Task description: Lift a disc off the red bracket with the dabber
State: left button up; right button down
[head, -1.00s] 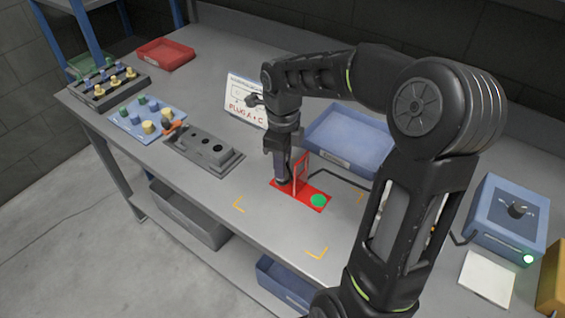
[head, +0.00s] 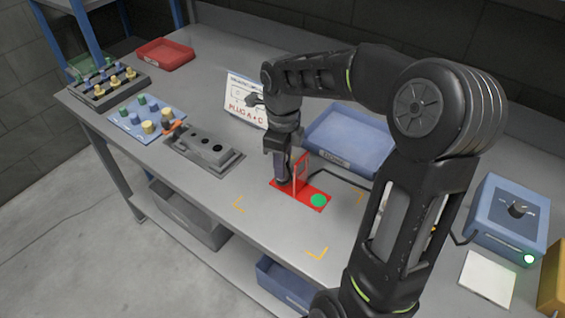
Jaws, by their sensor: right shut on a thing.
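The red bracket (head: 309,200) lies flat on the bench near the middle, with a thin upright red frame rising from it. A green disc (head: 319,201) lies on the bracket's front right part. My right gripper (head: 280,151) points down over the bracket's left end. The dabber's lower end is at the bracket's left part, just left of the red frame. Whether a disc is under its tip is hidden. My left gripper is not in view.
A blue bin (head: 347,140) stands behind the bracket. A grey block with holes (head: 203,146) and a blue peg board (head: 147,118) are to the left. A blue box with a knob (head: 508,218) is at the right. Yellow corner marks surround clear bench in front.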

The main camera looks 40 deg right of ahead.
dwell(0.5)
jog(key=shift+r+p, duration=2.4)
jog(key=shift+r, duration=1.05)
